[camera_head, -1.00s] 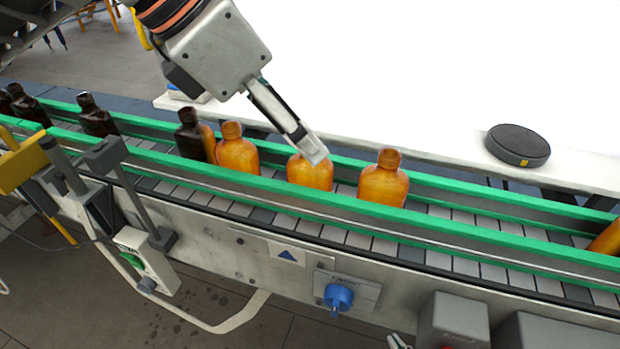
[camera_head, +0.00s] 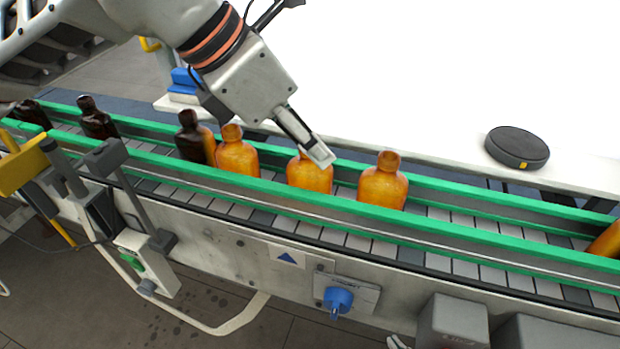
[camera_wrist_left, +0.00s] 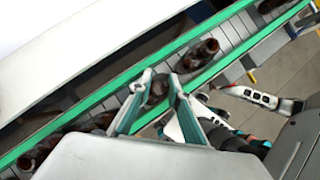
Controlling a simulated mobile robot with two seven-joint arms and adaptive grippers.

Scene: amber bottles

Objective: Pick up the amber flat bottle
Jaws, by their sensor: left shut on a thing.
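Amber flat bottles stand upright in a row on the conveyor in the head view. The middle one (camera_head: 310,178) is under my left gripper (camera_head: 320,157), which is shut on it near its neck and hides its top. In the left wrist view the two fingers (camera_wrist_left: 160,77) of this gripper lie on either side of a bottle top (camera_wrist_left: 158,88). Another amber bottle (camera_head: 384,184) stands to the right and one (camera_head: 238,153) to the left, both apart from the gripper. A small pale piece (camera_head: 398,342) at the bottom edge may be my right gripper, mostly cut off.
Green side rails (camera_head: 450,237) run along both sides of the belt. Dark bottles (camera_head: 97,120) stand upstream at the left. Another amber bottle (camera_head: 607,241) is cut off at the right edge. A white table (camera_head: 420,150) behind holds a dark round disc (camera_head: 517,147).

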